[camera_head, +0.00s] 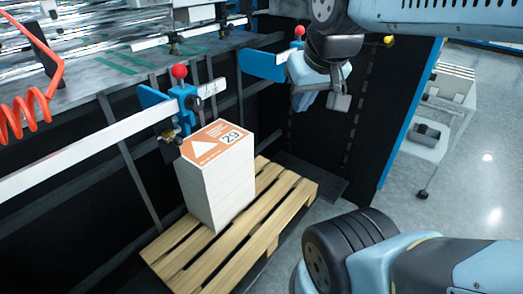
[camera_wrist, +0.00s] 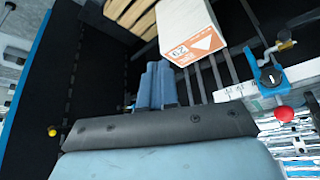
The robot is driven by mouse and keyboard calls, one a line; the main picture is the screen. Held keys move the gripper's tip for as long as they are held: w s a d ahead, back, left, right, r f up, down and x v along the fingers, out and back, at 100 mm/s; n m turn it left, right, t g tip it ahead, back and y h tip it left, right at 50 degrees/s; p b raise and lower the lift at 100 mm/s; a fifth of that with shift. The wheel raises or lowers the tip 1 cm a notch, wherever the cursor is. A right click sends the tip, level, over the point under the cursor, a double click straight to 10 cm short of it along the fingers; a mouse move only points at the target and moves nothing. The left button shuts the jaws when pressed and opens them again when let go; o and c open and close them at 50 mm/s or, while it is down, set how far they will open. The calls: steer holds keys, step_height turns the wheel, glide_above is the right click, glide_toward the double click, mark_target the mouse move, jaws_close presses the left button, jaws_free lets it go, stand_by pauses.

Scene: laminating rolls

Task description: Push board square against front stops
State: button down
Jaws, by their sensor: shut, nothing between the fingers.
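The board stack (camera_head: 222,185) is a tall pale block with an orange-and-white label marked 29 on its top. It stands upright on a wooden pallet (camera_head: 172,240); the wrist view shows it at the top (camera_wrist: 185,25). A blue stop with a red knob (camera_head: 180,100) sits on a white rail just behind the stack; I cannot tell whether they touch. A second blue stop (camera_head: 262,64) is farther right. My gripper (camera_head: 340,102) is right of the stack and apart from it. Its blue-grey fingers (camera_wrist: 158,70) are shut and empty in the wrist view.
The white rail (camera_head: 85,152) runs across the left. A coiled red hose (camera_head: 35,105) hangs at the far left. Dark panels close off the back and right of the pallet. A grey-white cart (camera_head: 435,115) stands on the open floor at the right.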

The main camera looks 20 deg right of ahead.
steer(key=shift+w, duration=0.1)
steer(key=w+a+f+m+g+y, duration=0.35)
steer(key=w+f+m+y, duration=0.3)
steer(key=w+f, duration=0.25)
steer(key=w+a+f+m+g+y, duration=0.2)
steer(key=w+a+f+m+y, duration=0.3)
steer(key=w+f+y, duration=0.25)
steer(key=m+t+h, duration=0.4)
steer(key=m+t, duration=1.1)
steer(key=m, duration=0.3)
glide_toward(240, 144)
steer(key=shift+x, duration=3.5)
steer(key=shift+r, duration=0.1)
